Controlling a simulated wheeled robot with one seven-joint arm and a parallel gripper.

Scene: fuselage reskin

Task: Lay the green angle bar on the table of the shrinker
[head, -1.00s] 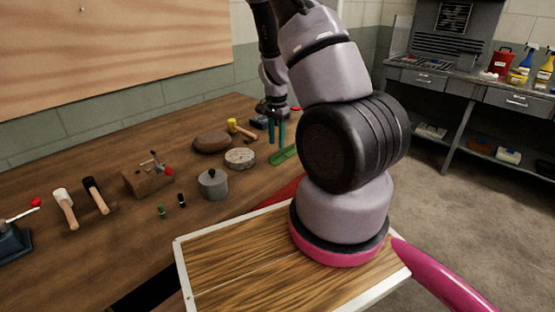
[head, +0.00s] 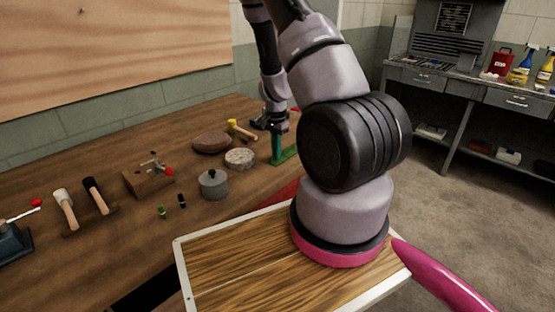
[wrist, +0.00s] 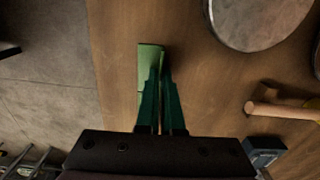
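The green angle bar (head: 288,154) lies on the wooden workbench near its right edge. In the wrist view the bar (wrist: 149,56) runs away from me, with a flat leg on the left and a thin upright leg. My gripper (head: 277,158) is down at the bar, fingers pointing down. In the wrist view its teal fingertips (wrist: 160,72) are close together on the upright leg. The bar rests on the bench. A dark blue machine with a red-knobbed lever (head: 12,242) stands at the left edge of view, partly cut off; it may be the shrinker.
On the bench (head: 120,240) are two mallets, a wooden block with a clamp, a grey lidded pot (head: 213,184), a round wood-topped piece (head: 240,158), a brown pad (head: 212,142) and a yellow hammer (head: 241,129). Another dark blue machine (wrist: 265,150) is near my gripper.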

